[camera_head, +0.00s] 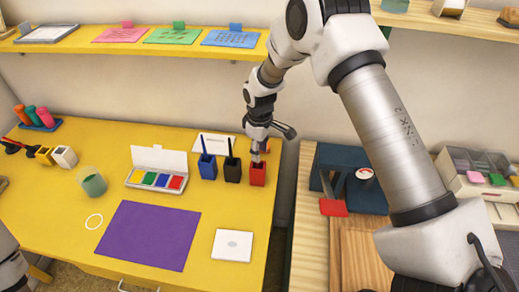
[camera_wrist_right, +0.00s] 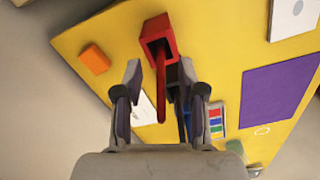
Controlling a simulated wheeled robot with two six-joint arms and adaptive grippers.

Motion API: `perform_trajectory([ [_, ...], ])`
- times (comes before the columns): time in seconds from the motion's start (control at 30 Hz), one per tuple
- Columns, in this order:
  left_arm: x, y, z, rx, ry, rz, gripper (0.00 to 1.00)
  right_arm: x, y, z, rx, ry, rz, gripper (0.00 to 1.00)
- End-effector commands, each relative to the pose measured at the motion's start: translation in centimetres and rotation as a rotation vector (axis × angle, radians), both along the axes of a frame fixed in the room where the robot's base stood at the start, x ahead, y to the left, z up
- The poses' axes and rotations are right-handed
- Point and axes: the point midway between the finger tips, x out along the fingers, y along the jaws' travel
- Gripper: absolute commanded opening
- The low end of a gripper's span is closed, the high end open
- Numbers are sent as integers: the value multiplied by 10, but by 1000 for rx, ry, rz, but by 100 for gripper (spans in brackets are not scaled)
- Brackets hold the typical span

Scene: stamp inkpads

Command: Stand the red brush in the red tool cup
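The red tool cup (camera_head: 258,174) stands at the right end of a row of cups on the yellow table. In the right wrist view the cup (camera_wrist_right: 157,38) is seen from above. The red brush (camera_wrist_right: 161,95) stands in it, its handle rising toward the wrist camera. My right gripper (camera_wrist_right: 160,76) is open, its two fingers apart on either side of the handle with gaps showing. In the head view my right gripper (camera_head: 259,148) is just above the red cup and hides most of the brush. My left gripper is out of view.
Beside the red cup stand a black cup (camera_head: 232,170) and a blue cup (camera_head: 207,166), each holding a brush. A paint inkpad box (camera_head: 157,178), purple mat (camera_head: 149,236) and white pad (camera_head: 232,246) lie nearby. An orange block (camera_wrist_right: 95,60) shows in the wrist view.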

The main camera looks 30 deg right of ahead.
Motion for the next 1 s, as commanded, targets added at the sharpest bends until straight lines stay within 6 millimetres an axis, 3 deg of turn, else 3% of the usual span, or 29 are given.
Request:
perform_trajectory([
  [0.17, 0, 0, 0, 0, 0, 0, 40, 1, 0, 11, 0, -2, 0, 40],
  [0.6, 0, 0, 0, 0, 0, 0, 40, 0, 0, 109, 0, -2, 0, 40],
  [0.73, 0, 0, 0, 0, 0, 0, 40, 0, 0, 119, 0, 0, 0, 40],
  [1.0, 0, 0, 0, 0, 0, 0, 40, -1, 0, 120, -1, 1, 0, 40],
])
